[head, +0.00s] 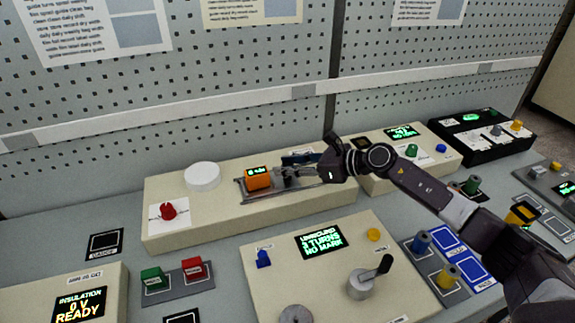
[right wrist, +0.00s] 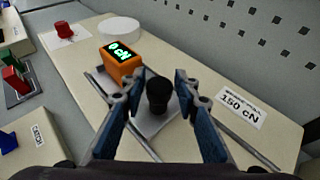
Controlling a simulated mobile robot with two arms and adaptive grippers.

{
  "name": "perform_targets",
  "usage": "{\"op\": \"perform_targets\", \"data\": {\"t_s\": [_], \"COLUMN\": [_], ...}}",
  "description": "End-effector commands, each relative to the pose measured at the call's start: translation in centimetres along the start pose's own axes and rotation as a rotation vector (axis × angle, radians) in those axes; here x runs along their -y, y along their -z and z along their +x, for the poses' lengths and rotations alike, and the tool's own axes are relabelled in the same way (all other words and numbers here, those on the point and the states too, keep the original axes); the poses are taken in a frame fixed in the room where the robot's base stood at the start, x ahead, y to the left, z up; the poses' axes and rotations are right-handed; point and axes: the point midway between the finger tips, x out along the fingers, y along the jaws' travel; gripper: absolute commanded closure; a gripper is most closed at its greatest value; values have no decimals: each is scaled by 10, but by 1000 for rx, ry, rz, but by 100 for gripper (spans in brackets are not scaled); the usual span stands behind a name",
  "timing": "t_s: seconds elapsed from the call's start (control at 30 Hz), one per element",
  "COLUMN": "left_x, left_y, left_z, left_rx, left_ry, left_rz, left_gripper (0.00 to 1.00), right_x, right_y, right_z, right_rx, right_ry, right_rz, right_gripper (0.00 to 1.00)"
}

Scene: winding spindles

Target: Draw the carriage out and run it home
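The carriage is a small grey plate (right wrist: 152,128) with an upright black knob (right wrist: 158,92), set on two metal rails (right wrist: 245,144) on a long beige housing (head: 218,215). An orange gauge (right wrist: 120,61) stands at the far end of the rails and reads about 0 cN; it also shows in the head view (head: 258,178). My right gripper (right wrist: 160,82) is open, with its blue fingers on either side of the knob and a gap showing at each side. My left gripper is out of view.
A label reading 150 cN (right wrist: 240,107) lies beside the rails. A white disc (head: 202,176) and a red knob (head: 169,211) are left of the gauge. In front stands a panel whose display (head: 321,243) reads "unwound, 2 turns, no mark", with a crank (head: 361,286). A pegboard wall rises behind.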

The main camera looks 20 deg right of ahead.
Motion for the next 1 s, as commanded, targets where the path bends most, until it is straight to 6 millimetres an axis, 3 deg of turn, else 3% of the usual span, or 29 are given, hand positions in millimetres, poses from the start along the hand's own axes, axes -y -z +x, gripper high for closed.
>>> {"op": "perform_targets", "data": {"t_s": [0.23,0.57,1.0], "left_x": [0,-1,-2], "left_y": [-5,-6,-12], "left_z": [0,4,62], "left_rx": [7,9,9], "left_ry": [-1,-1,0], "left_rz": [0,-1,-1], "left_gripper": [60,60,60], "right_x": [0,2,45], "right_y": [0,2,23], "right_z": [0,-1,-37], "right_rx": [0,0,-1], "right_ry": [0,1,6], "right_rz": [0,0,-1], "right_gripper": [100,100,100]}}
